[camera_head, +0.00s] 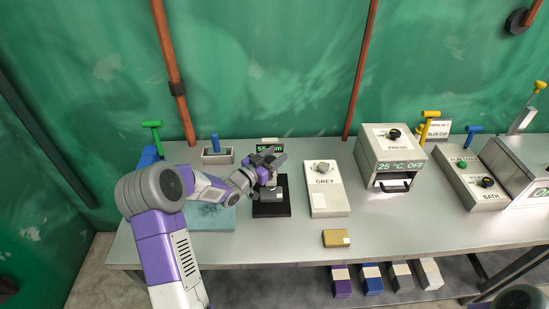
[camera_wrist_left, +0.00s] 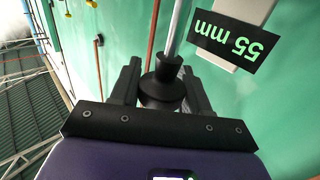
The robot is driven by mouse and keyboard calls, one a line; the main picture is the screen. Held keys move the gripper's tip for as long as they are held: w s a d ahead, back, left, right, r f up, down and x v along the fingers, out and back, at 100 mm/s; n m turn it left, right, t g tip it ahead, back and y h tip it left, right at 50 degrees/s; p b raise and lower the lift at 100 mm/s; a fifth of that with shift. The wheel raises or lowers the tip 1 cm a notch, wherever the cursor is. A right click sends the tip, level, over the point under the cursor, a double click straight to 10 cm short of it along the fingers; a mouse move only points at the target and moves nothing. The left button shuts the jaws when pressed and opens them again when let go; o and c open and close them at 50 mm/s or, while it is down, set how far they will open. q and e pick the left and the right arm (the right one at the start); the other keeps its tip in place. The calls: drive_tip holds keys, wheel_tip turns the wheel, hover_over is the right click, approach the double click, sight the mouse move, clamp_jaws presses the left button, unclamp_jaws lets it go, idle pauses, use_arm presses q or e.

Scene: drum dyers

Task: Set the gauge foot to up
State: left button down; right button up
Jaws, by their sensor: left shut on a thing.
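The gauge stands on the table with a black base (camera_head: 272,209) and a small display (camera_head: 268,148). In the left wrist view the display (camera_wrist_left: 236,42) appears upside down and reads 55 mm. A black foot or knob (camera_wrist_left: 162,85) sits on the end of a grey rod (camera_wrist_left: 176,30). My left gripper (camera_head: 270,170) is at the gauge, above the base, and hides much of its middle. In the left wrist view its fingers (camera_wrist_left: 163,78) are on both sides of the black foot, shut on it. My right gripper is not in view.
A grey box (camera_head: 324,201) stands right of the gauge, with a press box (camera_head: 392,142) beyond it. A yellow block (camera_head: 336,238) lies near the front edge. A light blue mat (camera_head: 212,218) lies under my left arm. The table front is mostly clear.

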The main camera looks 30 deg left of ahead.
use_arm(q)
drive_tip(key=c, duration=0.6)
unclamp_jaws()
drive_tip(key=shift+r, duration=0.2)
drive_tip(key=shift+c, duration=0.2)
drive_tip(key=v, duration=0.7)
drive_tip(key=shift+s, duration=0.3)
drive_tip(key=shift+a, duration=0.1)
